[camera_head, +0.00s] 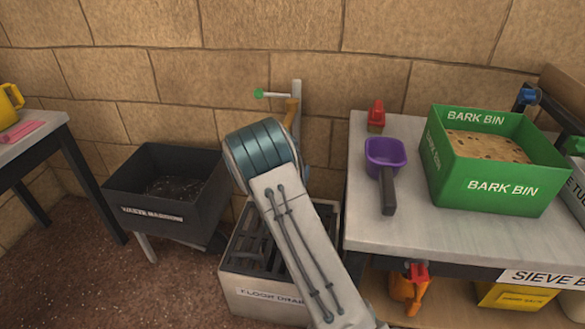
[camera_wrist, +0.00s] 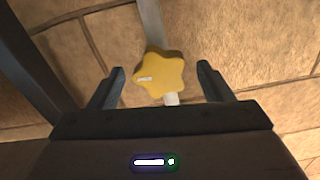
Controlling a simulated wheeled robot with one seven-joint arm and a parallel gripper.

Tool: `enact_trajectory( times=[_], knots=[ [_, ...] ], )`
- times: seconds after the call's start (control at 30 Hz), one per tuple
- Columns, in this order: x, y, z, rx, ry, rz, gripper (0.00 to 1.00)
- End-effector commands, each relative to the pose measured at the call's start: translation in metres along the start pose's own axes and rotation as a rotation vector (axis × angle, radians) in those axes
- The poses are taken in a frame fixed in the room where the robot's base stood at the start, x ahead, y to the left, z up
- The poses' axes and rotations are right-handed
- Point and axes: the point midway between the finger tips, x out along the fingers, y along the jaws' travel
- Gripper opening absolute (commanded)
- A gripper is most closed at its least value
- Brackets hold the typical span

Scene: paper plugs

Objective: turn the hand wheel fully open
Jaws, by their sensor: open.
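The hand wheel (camera_wrist: 160,76) is a yellow, star-shaped knob with a small pale mark, seen close in the wrist view. It sits at the end of a grey post (camera_wrist: 152,25) in front of the stone wall. My gripper (camera_wrist: 160,88) is open, with one dark finger on each side of the wheel. Gaps show between both fingers and the wheel, and I cannot tell its depth between them.
A floor drain box (camera_head: 262,290) stands below my arm. A dark waste barrow (camera_head: 165,185) is to its left. The right-hand bench (camera_head: 430,243) carries a purple scoop (camera_head: 385,155), a red object (camera_head: 376,116) and a green bark bin (camera_head: 490,170). The wall is close behind the post.

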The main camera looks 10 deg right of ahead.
Motion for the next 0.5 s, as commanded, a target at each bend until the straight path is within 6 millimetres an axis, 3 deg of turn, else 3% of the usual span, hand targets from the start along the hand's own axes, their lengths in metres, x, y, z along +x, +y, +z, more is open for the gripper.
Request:
enact_trajectory(
  times=[0.5],
  knots=[
    [-0.035, 0.000, 0.000, 0.001, 0.000, -0.001, 0.73]
  ],
)
